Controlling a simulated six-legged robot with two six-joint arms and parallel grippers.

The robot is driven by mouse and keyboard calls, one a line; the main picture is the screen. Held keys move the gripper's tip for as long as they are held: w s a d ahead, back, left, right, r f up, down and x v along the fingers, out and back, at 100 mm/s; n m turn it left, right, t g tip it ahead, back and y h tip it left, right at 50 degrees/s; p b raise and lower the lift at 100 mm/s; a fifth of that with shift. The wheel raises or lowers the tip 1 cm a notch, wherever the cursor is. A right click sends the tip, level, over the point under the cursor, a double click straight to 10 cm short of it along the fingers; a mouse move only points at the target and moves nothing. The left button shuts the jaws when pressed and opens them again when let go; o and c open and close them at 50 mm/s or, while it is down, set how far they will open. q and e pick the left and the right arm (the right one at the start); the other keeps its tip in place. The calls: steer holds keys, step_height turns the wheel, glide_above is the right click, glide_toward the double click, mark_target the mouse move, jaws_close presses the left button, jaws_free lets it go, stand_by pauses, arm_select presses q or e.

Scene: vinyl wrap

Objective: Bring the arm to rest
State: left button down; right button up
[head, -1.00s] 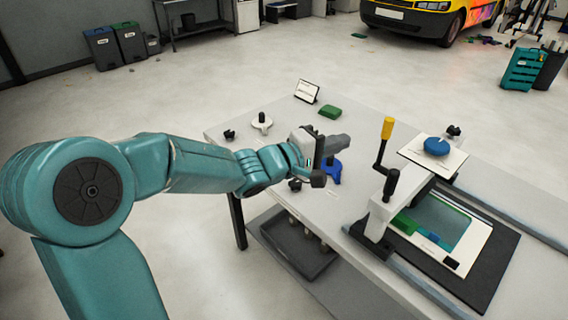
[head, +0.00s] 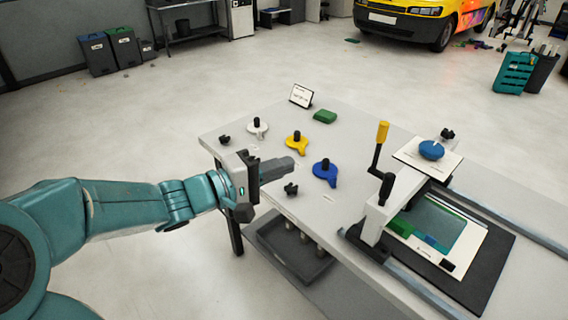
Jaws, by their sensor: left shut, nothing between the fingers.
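My left arm (head: 115,207) comes in from the left in the head view. My right gripper does not show.
On the table are white (head: 257,130), yellow (head: 297,144) and blue (head: 325,173) knobbed pieces, a green block (head: 325,117) and a small sign (head: 301,96). A press with a yellow-handled crank (head: 382,132) stands right. A dark tray (head: 290,250) sits below the table.

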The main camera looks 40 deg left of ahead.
arm_select(q)
steer(key=w+d+f+n+g+h, duration=0.1)
steer(key=w+d+f+g+h, duration=0.15)
steer(key=d+f, duration=0.8)
steer(key=w+d+f+g+h, duration=0.1)
steer(key=w+d+f+g, duration=0.45)
steer(key=f, duration=0.85)
steer(key=s+d+f+m+g+y, duration=0.2)
steer(key=s+d+f, duration=0.5)
steer(key=f, duration=0.4)
steer(key=s+a+f+m+g+y, duration=0.1)
steer(key=s+f+m+g+y, duration=0.1)
steer(key=s+f+m+g, duration=0.4)
steer(key=s+f+m, duration=0.3)
steer(key=s+m, duration=0.3)
steer(key=s, duration=0.1)
steer(key=shift+s+a+f, duration=0.2)
steer(key=shift+s+a, duration=0.05)
